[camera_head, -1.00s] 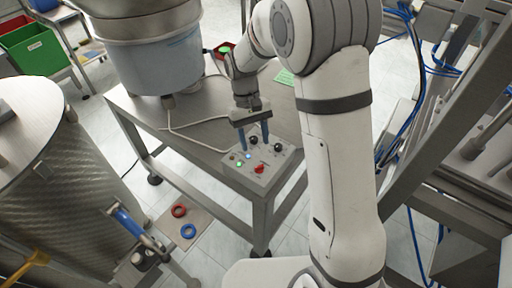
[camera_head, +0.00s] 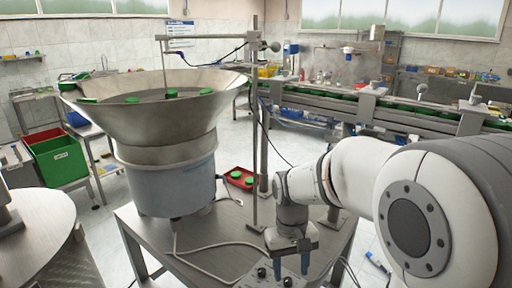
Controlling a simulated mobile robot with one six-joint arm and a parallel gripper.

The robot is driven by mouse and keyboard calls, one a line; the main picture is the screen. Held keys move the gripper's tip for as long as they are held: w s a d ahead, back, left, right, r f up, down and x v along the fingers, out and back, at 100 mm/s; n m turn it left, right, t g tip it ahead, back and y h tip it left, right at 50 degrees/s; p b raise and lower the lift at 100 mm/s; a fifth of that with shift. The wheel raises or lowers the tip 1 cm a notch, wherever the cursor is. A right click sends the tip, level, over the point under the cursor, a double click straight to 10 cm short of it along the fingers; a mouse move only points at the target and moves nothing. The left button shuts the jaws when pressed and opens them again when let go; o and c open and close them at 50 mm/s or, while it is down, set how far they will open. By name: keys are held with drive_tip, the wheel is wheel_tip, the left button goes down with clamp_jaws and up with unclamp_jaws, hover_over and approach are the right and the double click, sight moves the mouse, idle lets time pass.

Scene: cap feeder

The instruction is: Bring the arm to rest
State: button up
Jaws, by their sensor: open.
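My arm reaches in from the right of the head view and bends down over a steel table (camera_head: 150,240). My gripper (camera_head: 291,262) points down with its blue fingers apart and nothing seen between them. It is above or beside a control box (camera_head: 262,281) with black knobs at the bottom edge. Most of the box is cut off by the frame, and I cannot tell whether the fingers touch it.
A large feeder bowl (camera_head: 150,125) with green caps stands on the table, left of my gripper. A metal post (camera_head: 255,150) rises behind the gripper. A red tray (camera_head: 238,179) with green caps lies behind. A conveyor (camera_head: 420,111) crosses the right background.

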drive_tip(key=s+d+r+m+t, duration=0.2)
drive_tip(key=s+d+r+t, duration=0.2)
drive_tip(key=s+d, duration=0.3)
drive_tip(key=shift+s+r+m, duration=0.2)
drive_tip(key=shift+s+m, duration=0.1)
drive_tip(key=shift+s, duration=1.9)
